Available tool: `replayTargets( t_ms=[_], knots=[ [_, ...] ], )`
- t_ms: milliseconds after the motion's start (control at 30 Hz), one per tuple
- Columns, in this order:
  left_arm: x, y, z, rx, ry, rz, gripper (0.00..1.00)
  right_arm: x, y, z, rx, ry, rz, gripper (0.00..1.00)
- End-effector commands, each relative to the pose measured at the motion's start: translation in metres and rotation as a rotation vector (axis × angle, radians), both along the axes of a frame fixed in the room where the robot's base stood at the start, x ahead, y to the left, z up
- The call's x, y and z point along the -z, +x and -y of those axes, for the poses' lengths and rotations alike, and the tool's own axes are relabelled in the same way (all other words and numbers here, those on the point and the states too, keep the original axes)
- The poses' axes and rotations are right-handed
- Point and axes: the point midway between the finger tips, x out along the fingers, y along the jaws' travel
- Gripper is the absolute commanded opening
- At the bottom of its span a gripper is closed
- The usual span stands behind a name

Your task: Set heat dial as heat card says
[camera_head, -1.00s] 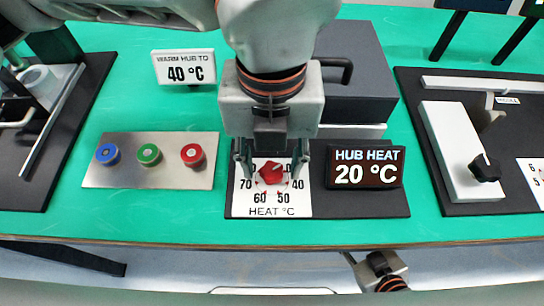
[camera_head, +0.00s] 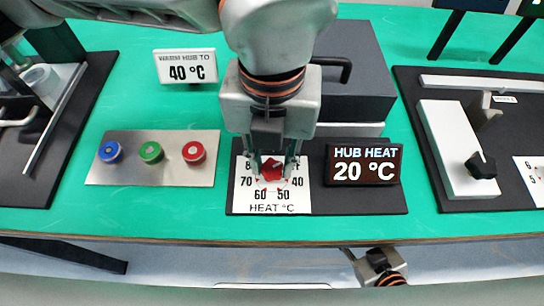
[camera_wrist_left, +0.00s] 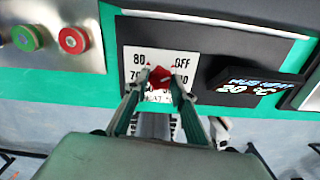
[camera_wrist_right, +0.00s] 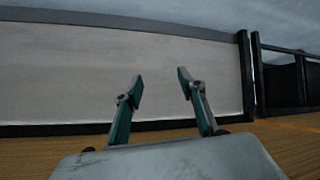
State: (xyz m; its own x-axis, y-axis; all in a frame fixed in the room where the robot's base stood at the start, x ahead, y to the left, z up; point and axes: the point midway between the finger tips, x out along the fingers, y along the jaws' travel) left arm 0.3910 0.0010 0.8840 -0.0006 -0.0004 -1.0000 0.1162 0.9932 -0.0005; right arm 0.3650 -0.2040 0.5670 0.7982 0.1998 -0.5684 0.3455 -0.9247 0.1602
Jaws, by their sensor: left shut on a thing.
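The red heat dial (camera_head: 271,171) sits on a white scale plate (camera_head: 245,200) marked OFF, 40, 50, 60, 70 and 80. My left gripper (camera_head: 272,168) points down and is shut on the dial; the left wrist view shows its fingertips on both sides of the red knob (camera_wrist_left: 160,77). The dial's pointer is hidden. The heat card (camera_head: 186,67) reads "40 °C" under a line ending in "TO". The display (camera_head: 363,166) reads "HUB HEAT 20 °C". My right gripper (camera_wrist_right: 160,85) is open and empty, low in front of the table.
A metal plate (camera_head: 130,176) with blue, green and red buttons lies left of the dial. A dark grey box (camera_head: 355,80) with a handle stands behind. A station with a black knob (camera_head: 480,166) is at the right. Green tabletop is clear between them.

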Motion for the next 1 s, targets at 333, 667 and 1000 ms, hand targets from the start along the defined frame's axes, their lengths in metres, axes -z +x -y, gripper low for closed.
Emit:
replayTargets(
  t_ms=[333, 667, 1000],
  knots=[
    [-0.004, 0.0, 0.0, 0.283, 0.002, 0.005, 0.03, -0.004, -0.001, 0.006, 0.011, -0.011, -0.002, 0.4],
    [-0.002, 0.0, 0.0, 0.558, 0.001, 0.003, 0.03, -0.005, -0.001, 0.008, 0.022, -0.011, -0.007, 0.4],
    [-0.001, 0.0, 0.0, 0.729, 0.001, 0.002, 0.03, 0.002, -0.009, 0.009, 0.025, -0.013, -0.027, 0.4]
  ],
)
